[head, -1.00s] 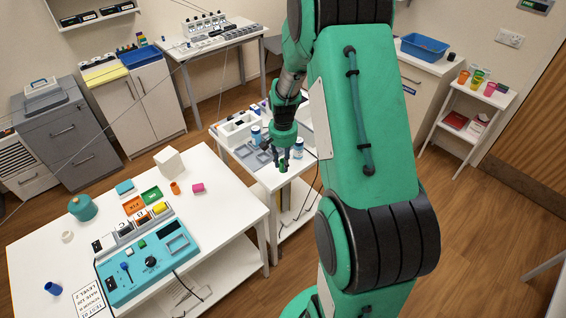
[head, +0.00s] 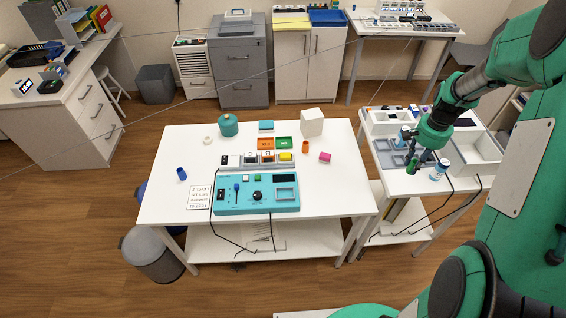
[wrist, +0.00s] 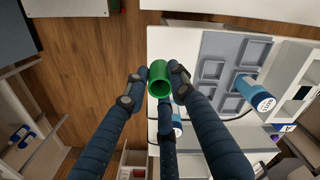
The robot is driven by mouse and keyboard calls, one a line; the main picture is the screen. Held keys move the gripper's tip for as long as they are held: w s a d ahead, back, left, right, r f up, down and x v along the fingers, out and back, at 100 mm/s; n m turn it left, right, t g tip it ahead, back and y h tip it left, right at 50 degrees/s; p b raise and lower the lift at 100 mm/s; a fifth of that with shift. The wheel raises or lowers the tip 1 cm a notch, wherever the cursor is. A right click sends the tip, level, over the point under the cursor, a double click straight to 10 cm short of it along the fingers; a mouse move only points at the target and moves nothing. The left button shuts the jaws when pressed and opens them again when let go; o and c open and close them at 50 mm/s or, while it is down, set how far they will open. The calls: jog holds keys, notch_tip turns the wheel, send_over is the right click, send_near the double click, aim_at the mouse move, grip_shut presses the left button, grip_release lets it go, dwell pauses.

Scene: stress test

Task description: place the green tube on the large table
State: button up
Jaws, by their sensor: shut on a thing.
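The green tube (wrist: 159,74) is held between the fingertips of my gripper (wrist: 155,84) in the wrist view, its round open end facing the camera. In the head view, the tube (head: 411,166) is a small green piece at the tips of my gripper (head: 414,161). They are over the front left part of the smaller white side table, right of the large table. The large white table (head: 335,160) stands in the middle of the head view, apart from the gripper.
The large table carries a teal console (head: 257,195), a white block (head: 312,122), a teal pot (head: 228,125), a blue tube (head: 182,174), an orange tube (head: 305,146) and a pink block (head: 325,157). A blue-and-white bottle (head: 440,168) stands beside my gripper.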

jog(key=w+a+b, duration=0.1)
jog(key=w+a, duration=0.2)
jog(key=a, duration=1.3)
jog(key=w+a+b, duration=0.1)
jog(key=w+a, duration=0.2)
jog(key=a, duration=1.3)
jog(key=w+a+b, duration=0.1)
jog(key=w+a, duration=0.2)
jog(key=a, duration=1.3)
jog(key=s+a+b, duration=0.1)
jog(key=s+a, duration=0.5)
jog(key=a, duration=0.5)
jog(key=s+a, duration=0.5)
jog(key=a, duration=0.6)
jog(key=s+a+b, duration=0.1)
jog(key=s+a, duration=0.5)
jog(key=a, duration=0.4)
notch_tip(320, 180, down, 13)
jog(key=shift+w+f, duration=0.15)
jog(key=shift+w, duration=0.25)
jog(key=shift+w+a, duration=0.1)
jog(key=w+a, duration=0.3)
jog(key=w+a+f+b, duration=0.1)
jog(key=w+a, duration=0.3)
jog(key=w+a+b, duration=0.1)
jog(key=w+a, duration=0.3)
jog(key=shift+a+f, duration=0.2)
jog(key=shift+f, duration=0.05)
jog(key=shift+f, duration=0.15)
